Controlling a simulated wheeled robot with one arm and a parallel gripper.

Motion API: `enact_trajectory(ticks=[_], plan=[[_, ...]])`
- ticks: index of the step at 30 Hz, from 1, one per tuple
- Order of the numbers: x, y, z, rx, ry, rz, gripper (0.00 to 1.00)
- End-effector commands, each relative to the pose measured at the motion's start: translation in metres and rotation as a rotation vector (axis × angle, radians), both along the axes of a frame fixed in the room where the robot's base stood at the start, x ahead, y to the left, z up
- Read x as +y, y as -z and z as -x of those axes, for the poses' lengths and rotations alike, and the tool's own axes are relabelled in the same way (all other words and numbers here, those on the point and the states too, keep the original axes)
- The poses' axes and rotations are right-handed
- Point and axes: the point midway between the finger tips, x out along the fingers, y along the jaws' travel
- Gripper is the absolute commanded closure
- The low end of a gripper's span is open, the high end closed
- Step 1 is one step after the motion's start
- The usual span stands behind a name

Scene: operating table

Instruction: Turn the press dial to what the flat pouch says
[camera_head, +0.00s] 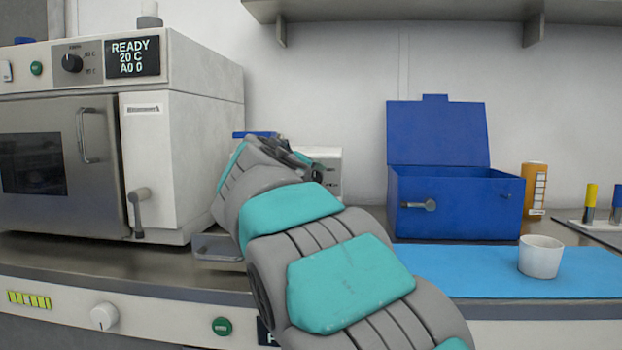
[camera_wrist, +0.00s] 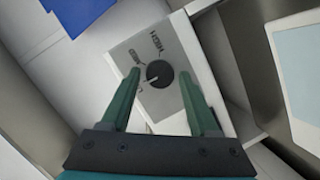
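I cannot make out the flat pouch.
A steel-fronted machine (camera_head: 190,120) reading READY 20 C A0 0 stands left. An open blue box (camera_head: 460,208), an orange container (camera_head: 535,188) and a white cup (camera_head: 540,257) on a blue mat (camera_head: 460,272) are right. A shelf (camera_head: 430,10) hangs above.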

Motion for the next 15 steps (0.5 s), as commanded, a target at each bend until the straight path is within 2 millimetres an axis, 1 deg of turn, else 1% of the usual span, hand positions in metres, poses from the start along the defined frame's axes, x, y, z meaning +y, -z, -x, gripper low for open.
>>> enact_trajectory(ticks=[1, 2, 15], plan=[[0.0001, 0.0001, 0.0, 0.0, 0.0, 0.0, 0.45], [0.0, 0.0, 0.0001, 0.0, 0.0, 0.0, 0.48], [0.0002, 0.0004, 0.0001, 0.001, -0.001, 0.0, 0.98]])
